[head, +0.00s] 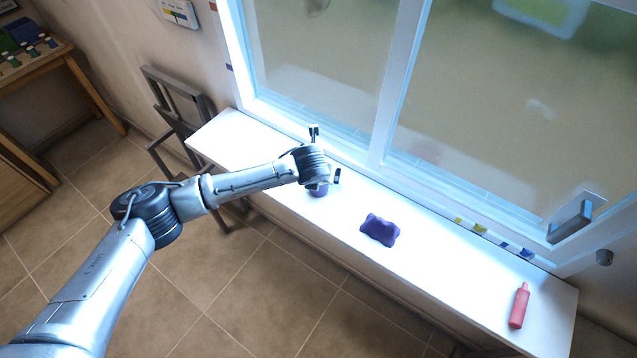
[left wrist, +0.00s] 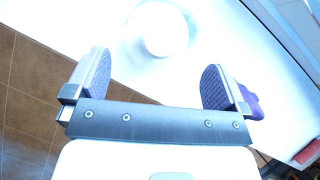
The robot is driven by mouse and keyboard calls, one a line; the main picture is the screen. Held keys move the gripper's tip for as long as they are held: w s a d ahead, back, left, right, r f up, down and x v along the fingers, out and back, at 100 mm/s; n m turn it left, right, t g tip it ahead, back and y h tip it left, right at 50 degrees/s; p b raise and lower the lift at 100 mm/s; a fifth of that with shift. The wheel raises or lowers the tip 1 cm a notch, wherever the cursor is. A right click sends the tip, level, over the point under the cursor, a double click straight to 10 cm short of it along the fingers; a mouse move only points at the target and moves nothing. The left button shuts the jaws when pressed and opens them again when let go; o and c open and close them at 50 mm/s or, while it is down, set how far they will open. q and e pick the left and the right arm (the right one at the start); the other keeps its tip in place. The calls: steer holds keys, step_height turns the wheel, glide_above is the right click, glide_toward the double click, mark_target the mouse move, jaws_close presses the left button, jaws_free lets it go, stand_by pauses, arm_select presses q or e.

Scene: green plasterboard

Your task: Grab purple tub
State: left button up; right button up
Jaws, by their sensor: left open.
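The purple tub (head: 318,190) stands on the white window sill in the head view, mostly hidden under my left gripper (head: 326,155). In the left wrist view a pale, overexposed round shape (left wrist: 160,28) lies beyond the fingertips; it looks like the tub's top, but its colour is washed out. My left gripper (left wrist: 156,66) is open, its two dark fingers apart with nothing between them. The round shape lies ahead of the gap, apart from both fingers. My right gripper is not in view.
A crumpled purple cloth-like thing (head: 380,229) lies on the white sill (head: 450,285), right of the tub. A red bottle (head: 519,305) lies near the sill's right end. The window (head: 385,85) stands behind the sill.

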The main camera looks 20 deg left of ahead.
arm_select(q)
steer(key=shift+a+x, duration=0.2)
steer(key=shift+x, duration=2.2)
steer(key=shift+c, duration=0.5)
steer(key=shift+r, duration=0.1)
steer(key=c, duration=1.6)
steer(key=shift+o, duration=0.2)
steer(key=shift+r, duration=0.1)
